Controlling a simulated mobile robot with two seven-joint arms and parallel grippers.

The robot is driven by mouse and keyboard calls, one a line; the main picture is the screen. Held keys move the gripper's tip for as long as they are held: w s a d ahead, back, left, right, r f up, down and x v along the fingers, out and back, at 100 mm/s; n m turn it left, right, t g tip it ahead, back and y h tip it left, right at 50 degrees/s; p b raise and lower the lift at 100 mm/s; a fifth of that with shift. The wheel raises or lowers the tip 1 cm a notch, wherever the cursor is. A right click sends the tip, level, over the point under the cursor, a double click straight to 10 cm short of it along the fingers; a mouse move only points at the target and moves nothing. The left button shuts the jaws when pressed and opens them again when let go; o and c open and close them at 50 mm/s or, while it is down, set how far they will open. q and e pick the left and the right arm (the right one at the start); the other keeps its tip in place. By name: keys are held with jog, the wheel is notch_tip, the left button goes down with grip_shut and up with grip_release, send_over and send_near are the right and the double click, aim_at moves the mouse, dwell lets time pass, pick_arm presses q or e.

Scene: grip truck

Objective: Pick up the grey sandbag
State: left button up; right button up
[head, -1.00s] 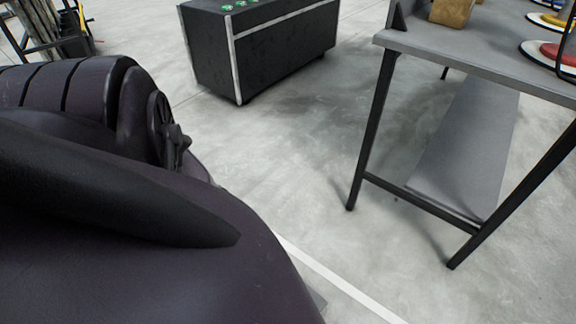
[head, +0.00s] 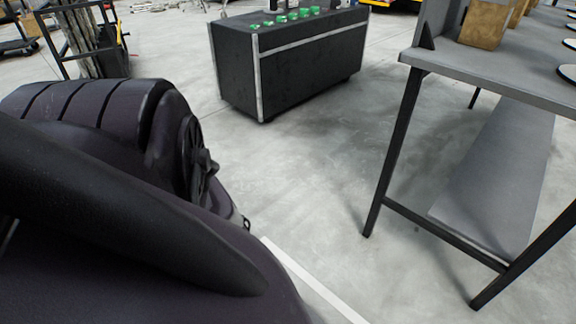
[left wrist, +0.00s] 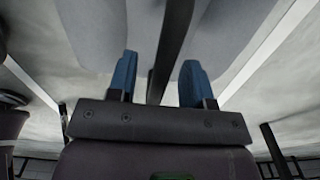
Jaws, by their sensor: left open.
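In the left wrist view my left gripper (left wrist: 159,82) is open, with its two blue fingertips apart. A large smooth grey shape in two rounded halves, which looks like the grey sandbag (left wrist: 98,30), fills the top of that view close to the fingers. A black strap or bar (left wrist: 172,45) runs down between the halves, and its lower end shows between the fingertips. I cannot tell whether they touch it. The head view shows no sandbag and no gripper; my own dark arm and body hide its left side. My right gripper is in neither view.
A black case (head: 300,65) with green round items (head: 290,15) on top stands on the floor ahead. At right is a grey table (head: 500,75) with brown boxes (head: 484,22) and a lower shelf (head: 500,190). A loaded rack (head: 95,40) stands far left. Floor between case and table is clear.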

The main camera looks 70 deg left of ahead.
pick_arm(q)
grip_shut()
jog(key=shift+w+r, duration=0.1)
dwell(0.4)
